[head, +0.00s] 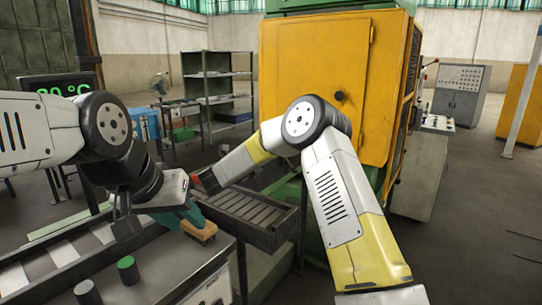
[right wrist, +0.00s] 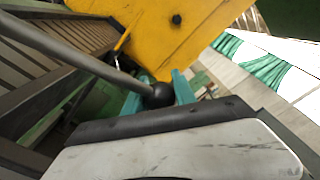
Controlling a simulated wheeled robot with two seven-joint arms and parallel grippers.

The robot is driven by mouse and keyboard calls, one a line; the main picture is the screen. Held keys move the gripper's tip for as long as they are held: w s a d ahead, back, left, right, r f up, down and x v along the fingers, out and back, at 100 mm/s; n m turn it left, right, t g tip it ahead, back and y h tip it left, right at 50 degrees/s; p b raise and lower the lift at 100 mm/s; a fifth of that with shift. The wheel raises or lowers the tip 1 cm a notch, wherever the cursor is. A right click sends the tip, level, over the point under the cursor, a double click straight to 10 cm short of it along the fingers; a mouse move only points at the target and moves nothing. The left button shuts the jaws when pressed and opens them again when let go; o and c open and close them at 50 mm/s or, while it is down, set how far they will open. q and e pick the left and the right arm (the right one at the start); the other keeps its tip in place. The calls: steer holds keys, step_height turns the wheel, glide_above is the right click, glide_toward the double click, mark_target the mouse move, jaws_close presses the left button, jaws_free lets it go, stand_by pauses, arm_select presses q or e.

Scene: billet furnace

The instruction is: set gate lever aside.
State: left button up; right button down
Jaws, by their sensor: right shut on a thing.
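The gate lever (right wrist: 95,62) is a dark rod with a black ball knob (right wrist: 160,95), seen in the right wrist view. My right gripper (right wrist: 163,90) has its teal fingers on either side of the knob and is shut on it. In the head view my right arm reaches left over the slatted tray, and its gripper and the lever cannot be made out there. My left gripper (head: 187,215) has teal fingers pointing down beside a wooden-topped brush-like block (head: 199,231) on the bench. Its finger gap is not clear.
A slatted roller tray (head: 245,215) lies before the yellow furnace cabinet (head: 320,75). The bench (head: 175,265) at lower left carries dark cylinders, one green-topped (head: 128,270). A control console (head: 430,150) stands right. Open floor lies at the right.

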steer(key=shift+s+a+m+g+h, duration=0.1)
steer(key=shift+s+m+g+h, duration=0.4)
steer(key=shift+s+h, duration=0.15)
steer(key=c, duration=1)
jaws_free()
steer(key=v, duration=0.8)
